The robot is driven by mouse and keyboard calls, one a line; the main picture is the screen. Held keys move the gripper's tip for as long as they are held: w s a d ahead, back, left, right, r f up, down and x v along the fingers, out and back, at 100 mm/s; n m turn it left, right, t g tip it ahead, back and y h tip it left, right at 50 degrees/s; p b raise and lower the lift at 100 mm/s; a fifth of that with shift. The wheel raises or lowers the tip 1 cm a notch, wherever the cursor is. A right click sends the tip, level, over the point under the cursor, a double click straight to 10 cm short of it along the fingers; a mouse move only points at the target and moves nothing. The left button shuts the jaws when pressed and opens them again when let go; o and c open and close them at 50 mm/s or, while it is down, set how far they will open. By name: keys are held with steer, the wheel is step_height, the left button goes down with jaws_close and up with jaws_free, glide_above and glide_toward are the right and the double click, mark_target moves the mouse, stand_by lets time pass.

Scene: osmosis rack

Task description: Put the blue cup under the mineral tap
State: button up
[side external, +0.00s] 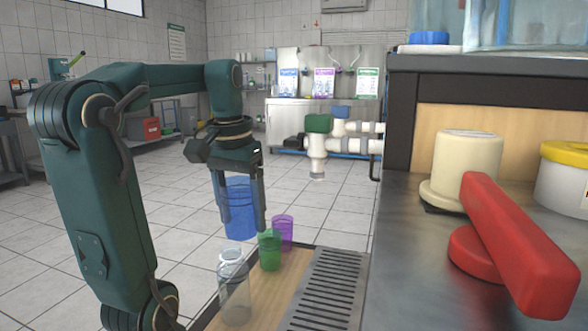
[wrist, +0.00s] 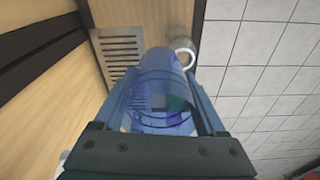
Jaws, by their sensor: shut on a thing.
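The blue cup (side external: 238,192) is transparent and held upright in the air between the fingers of my gripper (side external: 242,221), which is shut on it. In the wrist view the blue cup (wrist: 158,88) fills the space between the fingers. A tap with a green handle (side external: 318,124) and white spout is to the right of the cup, apart from it. A second tap with a blue handle (side external: 340,112) is just behind. I cannot tell which is the mineral tap. The cup is not under either spout.
A green cup (side external: 269,252), a purple cup (side external: 283,232) and a clear bottle (side external: 234,285) stand on the wooden ledge below. A metal drip grate (side external: 322,290) lies beside them. The steel counter at right holds a red handle (side external: 520,245) and a cream canister (side external: 467,165).

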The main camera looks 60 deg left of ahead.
steer(key=f+m, duration=0.2)
steer(key=shift+w+a+f+m, duration=0.15)
steer(key=shift+w+a+m, duration=0.1)
steer(key=shift+m, duration=0.15)
steer(key=shift+w+d+f+m, duration=0.15)
steer(key=shift+w+m, duration=0.1)
steer(key=shift+m, duration=0.15)
steer(key=w+d+m, duration=0.4)
steer(key=w+d, duration=0.7)
steer(key=n+g, duration=0.2)
steer(key=n, duration=2.7)
glide_toward(267, 324)
steer(key=s+d, duration=0.2)
steer(key=d, duration=0.1)
steer(key=shift+f, duration=2.95)
